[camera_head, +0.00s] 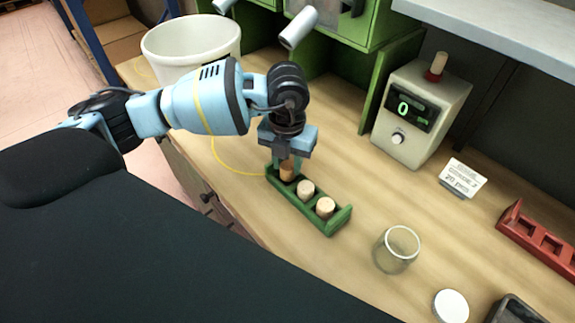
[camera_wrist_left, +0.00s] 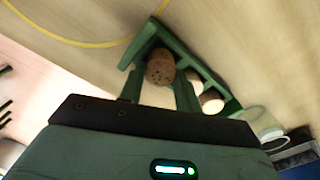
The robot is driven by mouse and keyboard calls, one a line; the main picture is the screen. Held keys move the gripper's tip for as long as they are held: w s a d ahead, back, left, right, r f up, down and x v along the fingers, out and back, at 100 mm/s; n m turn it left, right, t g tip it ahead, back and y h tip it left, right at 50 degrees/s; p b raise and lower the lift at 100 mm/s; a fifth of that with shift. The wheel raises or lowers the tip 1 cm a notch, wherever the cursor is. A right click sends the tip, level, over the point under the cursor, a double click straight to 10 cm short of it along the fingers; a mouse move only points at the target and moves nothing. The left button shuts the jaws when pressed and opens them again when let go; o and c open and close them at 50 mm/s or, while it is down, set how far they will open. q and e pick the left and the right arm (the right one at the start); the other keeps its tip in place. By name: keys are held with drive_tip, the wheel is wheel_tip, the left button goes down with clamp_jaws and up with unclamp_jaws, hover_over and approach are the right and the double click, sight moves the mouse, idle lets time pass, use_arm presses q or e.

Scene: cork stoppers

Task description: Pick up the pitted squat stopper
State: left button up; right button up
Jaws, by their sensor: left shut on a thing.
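A brown stopper with dark pits (camera_wrist_left: 160,68) is between the fingers of my left gripper (camera_wrist_left: 159,80) in the left wrist view. In the head view the same stopper (camera_head: 287,170) shows under my left gripper (camera_head: 286,165), at the far left end of the green rack (camera_head: 331,226). My left gripper is shut on it. I cannot tell whether its base still touches the rack. Two paler stoppers, one in the middle (camera_head: 306,188) and one at the near end (camera_head: 325,207), stand in the rack. My right gripper is not in view.
A glass jar (camera_head: 397,249) and a white lid (camera_head: 451,305) stand to the right of the rack. A device with a green display (camera_head: 414,110) and a small sign (camera_head: 462,178) are behind. A red rack (camera_head: 540,240) is at the right. A white bin (camera_head: 190,50) is at the back left.

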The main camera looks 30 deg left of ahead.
use_arm(q)
drive_tip(key=shift+r, duration=0.8)
drive_tip(key=s+d, duration=0.4)
drive_tip(key=s, duration=0.3)
drive_tip(key=s+d+r, duration=0.1)
drive_tip(key=s+d, duration=0.2)
drive_tip(key=s, duration=0.4)
drive_tip(key=shift+d+r, duration=0.2)
drive_tip(key=shift+d, duration=0.2)
